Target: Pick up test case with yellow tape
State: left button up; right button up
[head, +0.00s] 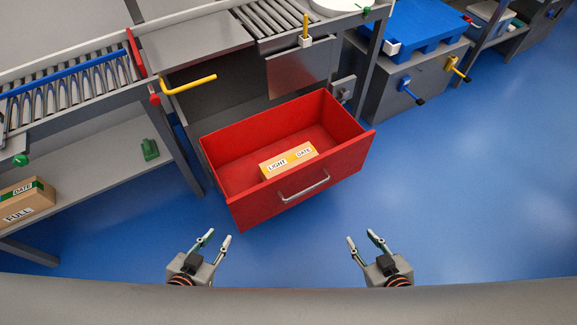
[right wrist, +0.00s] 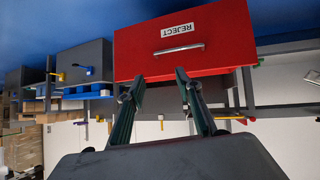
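The test case with yellow tape (head: 290,160) is a small cardboard-brown box with a yellow strip and white labels reading LIGHT and DATE. It lies inside the open red drawer (head: 350,151), near the drawer's front wall. My left gripper (head: 217,236) is open and empty, in front of the drawer and apart from it. My right gripper (head: 361,237) is open and empty, to the right, also apart from the drawer. In the right wrist view, the open fingers (right wrist: 160,77) point toward the drawer front (right wrist: 225,35), which carries a REJECT label and appears upside down; the case is hidden there.
The drawer has a metal handle (head: 304,188) on its front. Another box (head: 25,200), with green tape and a FULL label, sits on the lower shelf at left. A yellow-handled lever (head: 188,85) stands out behind the drawer. Blue floor is clear at right.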

aim_at(273, 167)
jog(key=i+l+u, duration=0.1)
jog(key=l, duration=0.4)
jog(key=i+l+u, duration=0.1)
jog(key=l, duration=0.4)
jog(key=i+l+u, duration=0.15)
jog(key=l, duration=0.4)
jog(key=i+l+u, duration=0.1)
jog(key=l, duration=0.4)
jog(key=i+l+u, duration=0.1)
jog(key=l, duration=0.45)
jog(key=i, duration=0.5)
